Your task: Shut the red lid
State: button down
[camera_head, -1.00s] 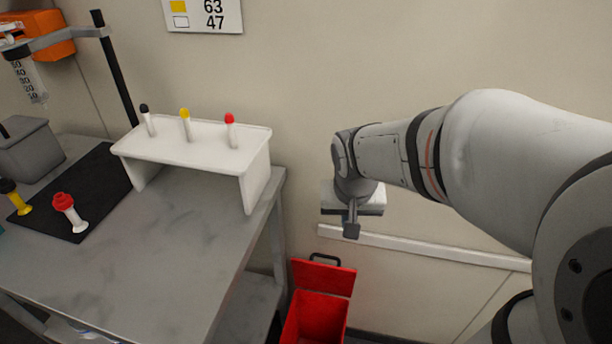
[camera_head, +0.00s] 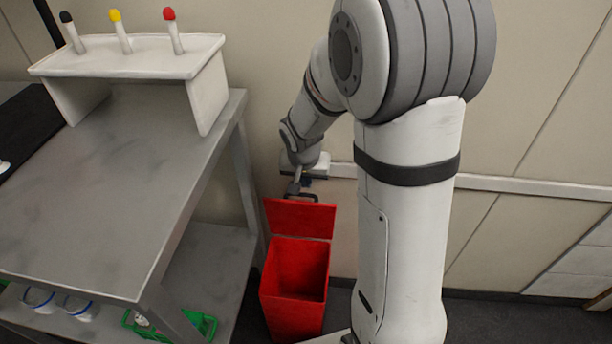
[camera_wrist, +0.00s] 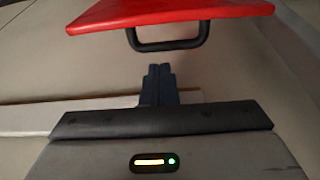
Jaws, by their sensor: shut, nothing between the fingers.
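The red lid (camera_head: 300,218) stands open, raised at the back of the red bin (camera_head: 293,308) on the floor. The bin's inside shows empty as far as I can see. A black handle (camera_head: 301,197) sits on the lid's upper edge. My gripper (camera_head: 294,188) is shut and empty, close to the handle and by the wall. In the wrist view, the red lid (camera_wrist: 170,14) with its black handle (camera_wrist: 168,45) lies just beyond the tips of my gripper (camera_wrist: 159,70); a small gap seems to show between them.
A grey metal table (camera_head: 120,200) stands left of the bin, with a white rack (camera_head: 130,56) holding capped tubes. A green crate (camera_head: 207,326) is on its lower shelf. A white rail (camera_head: 520,188) runs along the wall. Floor right of my arm is clear.

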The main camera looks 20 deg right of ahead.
jog(key=shift+b+x, duration=0.35)
jog(key=shift+x, duration=1.3)
jog(key=shift+s+a, duration=0.1)
